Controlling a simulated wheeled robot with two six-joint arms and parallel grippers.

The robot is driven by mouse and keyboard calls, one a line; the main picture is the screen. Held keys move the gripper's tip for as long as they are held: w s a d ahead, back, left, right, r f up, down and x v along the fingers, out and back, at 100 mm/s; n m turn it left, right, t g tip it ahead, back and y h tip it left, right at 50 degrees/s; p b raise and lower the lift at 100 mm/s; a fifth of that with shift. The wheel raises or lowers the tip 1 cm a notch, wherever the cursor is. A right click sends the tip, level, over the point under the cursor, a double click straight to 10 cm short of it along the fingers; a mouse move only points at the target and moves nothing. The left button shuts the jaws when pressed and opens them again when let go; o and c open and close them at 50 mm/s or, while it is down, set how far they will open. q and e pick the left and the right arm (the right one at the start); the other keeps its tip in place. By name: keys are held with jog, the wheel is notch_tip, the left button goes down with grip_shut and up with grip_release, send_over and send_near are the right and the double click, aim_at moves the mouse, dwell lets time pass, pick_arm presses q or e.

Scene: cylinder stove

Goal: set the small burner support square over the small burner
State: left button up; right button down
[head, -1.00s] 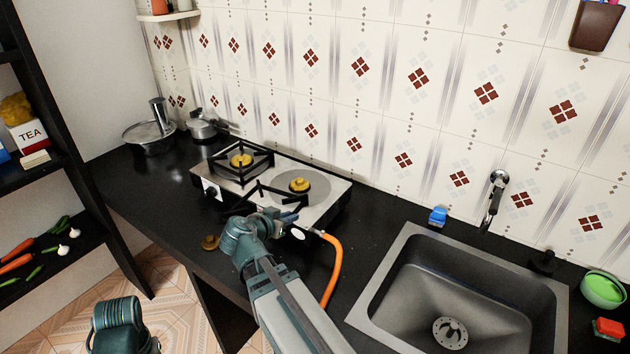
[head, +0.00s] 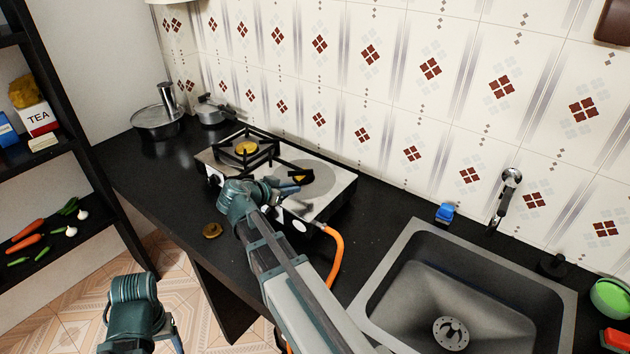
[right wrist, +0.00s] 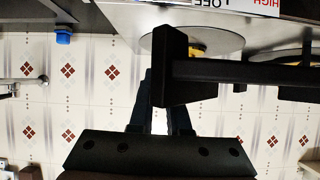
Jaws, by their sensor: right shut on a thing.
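The stove (head: 335,198) stands on the black counter with two yellow burners. The left burner (head: 246,148) has a black support (head: 272,141) around it. The right burner (head: 302,179) sits on a grey disc and is partly covered by dark bars. My right gripper (head: 290,187) is over the front of the stove, shut on a black barred support (right wrist: 215,71). In the right wrist view its thick bar crosses in front of the right burner (right wrist: 197,50); most of it is hidden in the head view. My left gripper (head: 172,328) is low at the bottom left, its fingers unclear.
A round brass-coloured piece (head: 212,230) lies on the counter in front of the stove. An orange hose (head: 335,262) runs from the stove's right front. Pots (head: 158,120) stand at the back left; the sink (head: 398,275) is to the right.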

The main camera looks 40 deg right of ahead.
jog(key=b, duration=0.1)
send_over(322, 189)
jog(key=a, duration=0.1)
jog(key=shift+s+a+f, duration=0.15)
jog(key=shift+f, duration=0.45)
jog(key=shift+d, duration=0.4)
jog(key=f+b, duration=0.3)
jog(key=shift+d+f+b, duration=0.25)
jog(key=shift+f+b, duration=0.15)
jog(key=shift+r, duration=0.1)
jog(key=c, duration=1.3)
grip_release()
jog(key=o, duration=0.4)
